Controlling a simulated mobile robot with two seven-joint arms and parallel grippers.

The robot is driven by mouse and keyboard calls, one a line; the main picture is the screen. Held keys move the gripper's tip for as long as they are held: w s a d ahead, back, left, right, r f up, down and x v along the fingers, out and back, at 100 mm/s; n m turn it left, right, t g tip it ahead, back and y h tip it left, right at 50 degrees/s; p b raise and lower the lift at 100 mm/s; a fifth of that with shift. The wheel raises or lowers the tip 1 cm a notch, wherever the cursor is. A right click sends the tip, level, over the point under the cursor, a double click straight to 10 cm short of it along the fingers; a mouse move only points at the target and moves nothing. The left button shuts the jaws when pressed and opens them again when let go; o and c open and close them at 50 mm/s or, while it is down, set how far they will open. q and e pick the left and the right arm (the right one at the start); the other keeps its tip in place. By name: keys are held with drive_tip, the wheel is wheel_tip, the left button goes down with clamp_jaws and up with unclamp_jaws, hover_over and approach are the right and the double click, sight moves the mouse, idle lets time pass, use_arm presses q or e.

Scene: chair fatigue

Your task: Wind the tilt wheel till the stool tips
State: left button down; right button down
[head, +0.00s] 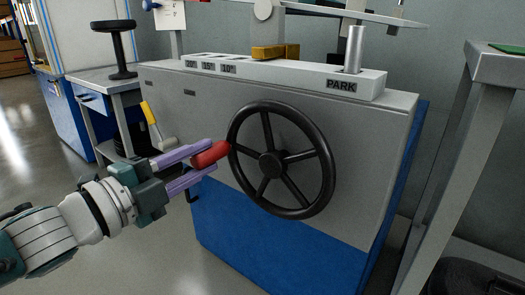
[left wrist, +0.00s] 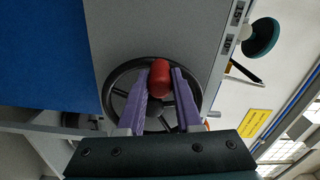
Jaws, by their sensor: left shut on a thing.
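The black tilt wheel (head: 268,164) with several spokes stands upright on the front of a grey cabinet. Its red handle (head: 209,154) sticks out at the wheel's left rim. My left gripper (head: 203,157) has its purple fingers closed around the red handle. In the left wrist view the red handle (left wrist: 160,77) sits between the fingertips, with the wheel (left wrist: 127,83) behind. A white plate (head: 345,12) over the cabinet is cut off by the top edge, so I cannot tell whether the stool is on it. My right gripper is not in view.
The grey cabinet (head: 180,118) carries a ledge with angle labels (head: 208,67), a PARK label (head: 341,86), a metal post (head: 354,50) and a yellow-brown block (head: 275,52). A black pedestal with a round top (head: 114,26) stands on a left bench. A grey table (head: 497,67) stands close on the right.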

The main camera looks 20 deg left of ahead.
use_arm(q)
drive_tip(key=shift+d+r+m, duration=0.1)
drive_tip(key=shift+r+m, duration=0.45)
drive_tip(key=shift+m, duration=0.05)
drive_tip(key=c, duration=0.6)
unclamp_jaws()
drive_tip(key=p+v, duration=0.3)
drive_tip(key=v, duration=0.7)
drive_tip(key=shift+p, duration=0.3)
